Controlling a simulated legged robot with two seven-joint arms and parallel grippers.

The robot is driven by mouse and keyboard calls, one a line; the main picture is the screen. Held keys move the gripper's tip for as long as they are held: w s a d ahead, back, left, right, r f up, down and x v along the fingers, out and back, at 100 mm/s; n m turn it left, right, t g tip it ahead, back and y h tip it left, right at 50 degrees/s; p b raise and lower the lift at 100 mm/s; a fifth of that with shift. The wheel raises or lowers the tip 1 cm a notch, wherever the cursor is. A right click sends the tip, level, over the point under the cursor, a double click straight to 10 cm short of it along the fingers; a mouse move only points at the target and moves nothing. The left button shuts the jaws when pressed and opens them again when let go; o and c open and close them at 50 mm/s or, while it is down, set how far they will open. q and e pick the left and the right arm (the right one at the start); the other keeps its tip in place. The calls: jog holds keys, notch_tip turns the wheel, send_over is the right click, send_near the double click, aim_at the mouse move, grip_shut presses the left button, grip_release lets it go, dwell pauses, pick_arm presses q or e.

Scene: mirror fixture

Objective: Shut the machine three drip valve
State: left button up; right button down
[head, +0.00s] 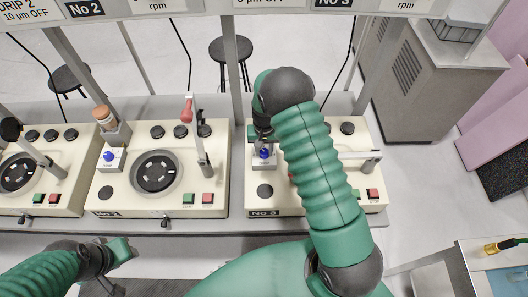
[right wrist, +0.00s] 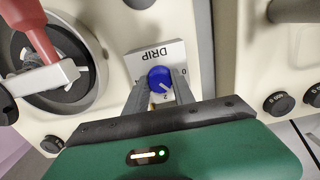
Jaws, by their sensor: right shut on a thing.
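Machine No 3 (head: 310,205) is the cream unit at the right of the row in the head view. Its drip valve has a blue knob (head: 264,153), which also shows in the right wrist view (right wrist: 159,78) on a plate (right wrist: 147,58) marked DRIP. The knob's white mark points down and right in that view, near the 2. My right gripper (right wrist: 160,92) is shut on the blue knob, a finger on each side. In the head view my right arm hides the middle of the machine. My left gripper (head: 122,250) is low at the left, away from the machines; its jaw opening is unclear.
Machine No 2 (head: 110,195), with its own blue knob (head: 108,156), stands to the left. A red part (right wrist: 36,35) and a metal arm (right wrist: 50,78) sit close beside the valve. Start and stop buttons (head: 373,194) are on the front right. Uprights (head: 233,70) rise behind.

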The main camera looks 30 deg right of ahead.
aim_at(264, 150)
jog(key=n+b, duration=0.1)
jog(key=n, duration=0.1)
jog(key=n+b, duration=0.1)
jog(key=n, duration=0.2)
jog(key=shift+w+d+r+n, duration=0.1)
jog(key=shift+w+n, duration=0.1)
jog(key=shift+n, duration=0.1)
jog(key=n, duration=0.4)
jog(key=shift+r+n, duration=0.1)
jog(key=shift+n, duration=0.2)
jog(key=c, duration=1.5)
grip_release()
jog(key=o, duration=0.4)
jog(key=shift+b, duration=0.3)
jog(key=shift+o, duration=0.2)
jog(key=shift+s, duration=0.1)
notch_tip(264, 150, up, 16)
jog(key=b, duration=0.2)
jog(key=shift+r+b, duration=0.25)
jog(key=shift+b, duration=0.15)
